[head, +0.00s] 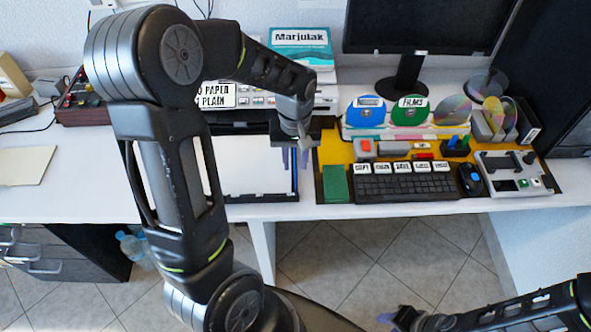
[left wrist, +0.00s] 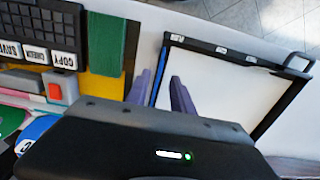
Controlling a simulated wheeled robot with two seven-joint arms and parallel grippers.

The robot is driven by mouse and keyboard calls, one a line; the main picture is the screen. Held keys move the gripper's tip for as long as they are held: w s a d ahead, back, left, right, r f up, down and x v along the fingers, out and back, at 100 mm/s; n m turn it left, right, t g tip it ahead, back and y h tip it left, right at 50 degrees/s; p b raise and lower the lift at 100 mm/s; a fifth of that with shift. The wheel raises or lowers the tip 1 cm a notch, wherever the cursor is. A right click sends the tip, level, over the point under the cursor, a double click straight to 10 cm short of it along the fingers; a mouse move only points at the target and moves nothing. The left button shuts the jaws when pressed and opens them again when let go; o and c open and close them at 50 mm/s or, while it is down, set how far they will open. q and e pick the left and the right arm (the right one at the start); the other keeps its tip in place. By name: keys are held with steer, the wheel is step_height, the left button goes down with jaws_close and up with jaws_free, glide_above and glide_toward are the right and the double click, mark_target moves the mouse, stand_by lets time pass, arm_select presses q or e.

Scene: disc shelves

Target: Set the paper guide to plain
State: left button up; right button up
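The paper tray (head: 255,199) has a dark frame around white paper and sits below the printer, partly behind my left arm. In the left wrist view its dark front bar (left wrist: 205,47) carries several small white labels, too small to read. The paper guide, a thin blue strip (head: 294,178), runs along the tray's right side; it also shows in the left wrist view (left wrist: 160,76). My left gripper (head: 295,160) is open, its purple fingers either side of the blue strip (left wrist: 159,88); contact cannot be told. My right gripper (head: 394,318) is low at the bottom right, its fingers unclear.
A sign (head: 217,94) reads "PAPER" and "PLAIN", partly hidden by my arm. Right of the tray are a green block (head: 336,184), a labelled keyboard (head: 405,188), a mouse (head: 471,180) and a grey control box (head: 512,172). Discs stand behind them.

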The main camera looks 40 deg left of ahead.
mark_target(295, 175)
arm_select(q)
steer(key=shift+f, duration=2.35)
steer(key=shift+c, duration=0.2)
jaws_close()
